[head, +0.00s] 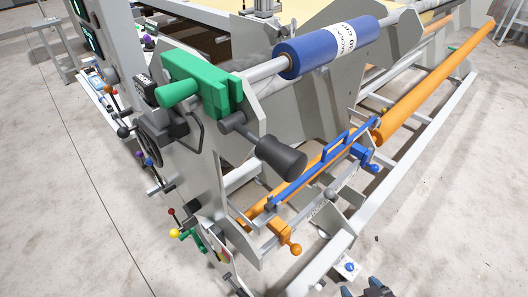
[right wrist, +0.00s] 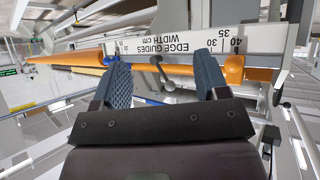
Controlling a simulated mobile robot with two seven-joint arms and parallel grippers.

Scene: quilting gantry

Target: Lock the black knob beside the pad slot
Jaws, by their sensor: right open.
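My right gripper (head: 364,290) shows only its fingertips at the bottom edge of the head view, low in front of the frame. In the right wrist view my right gripper (right wrist: 161,66) is open, with nothing between its ribbed blue-grey fingers. A black ball knob (head: 122,131) sits on a lever at the machine's left side, far from the gripper. A large dark handle (head: 281,158) juts out below the green block. I cannot tell which of these, if either, is the knob beside the pad slot; no pad slot is clearly recognisable. My left gripper is not in view.
A blue roll (head: 328,47) lies on the upper bar. Orange tubes (head: 430,85), a blue handle bar (head: 310,170) and an orange crank (head: 285,236) occupy the frame's front. An "EDGE GUIDES WIDTH CM" scale (right wrist: 180,42) lies beyond my fingers. Open concrete floor (head: 450,220) lies right.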

